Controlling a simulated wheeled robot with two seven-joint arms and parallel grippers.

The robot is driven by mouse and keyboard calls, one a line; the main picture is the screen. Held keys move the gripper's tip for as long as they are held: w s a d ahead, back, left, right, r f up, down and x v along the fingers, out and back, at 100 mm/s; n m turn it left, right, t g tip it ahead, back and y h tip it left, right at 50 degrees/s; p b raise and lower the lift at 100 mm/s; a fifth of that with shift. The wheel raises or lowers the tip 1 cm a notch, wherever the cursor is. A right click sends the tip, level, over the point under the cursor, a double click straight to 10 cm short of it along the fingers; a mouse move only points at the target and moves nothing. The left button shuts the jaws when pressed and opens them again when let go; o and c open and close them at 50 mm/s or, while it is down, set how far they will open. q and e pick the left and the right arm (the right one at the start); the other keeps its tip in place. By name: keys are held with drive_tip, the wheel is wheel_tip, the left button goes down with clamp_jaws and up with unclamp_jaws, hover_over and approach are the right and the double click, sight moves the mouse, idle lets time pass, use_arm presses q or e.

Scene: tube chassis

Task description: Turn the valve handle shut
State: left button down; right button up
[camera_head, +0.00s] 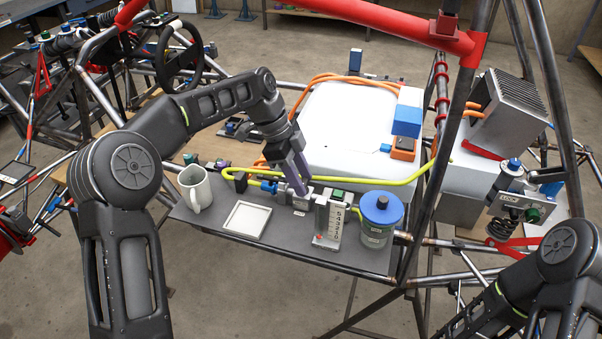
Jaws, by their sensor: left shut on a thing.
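The valve (302,199) is a small metal block on the grey shelf, in line with a yellow hose and a blue fitting (268,186) on its left. My left gripper (299,185) reaches down onto it from above, with its fingers shut at the valve's top. The valve handle is mostly hidden behind the fingers, so its angle cannot be told. My right arm shows at the bottom right, but its gripper is out of view.
On the grey shelf (290,245) stand a white mug (195,188), a small white tray (247,220), a numbered gauge block (331,220) and a blue-lidded jar (379,220). A large white tank (355,130) lies behind. Red and steel tubes frame the right side.

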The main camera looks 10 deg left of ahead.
use_arm(q)
drive_tip(key=shift+m, duration=0.3)
drive_tip(key=c, duration=0.9)
unclamp_jaws()
drive_tip(key=shift+w+a+r, duration=0.1)
drive_tip(key=shift+a+r, duration=0.1)
drive_tip(key=shift+r, duration=0.35)
drive_tip(key=p+v, duration=0.3)
drive_tip(key=v, duration=0.3)
drive_tip(key=shift+a+r+p, duration=0.1)
drive_tip(key=shift+r+p, duration=0.25)
drive_tip(key=shift+p, duration=0.05)
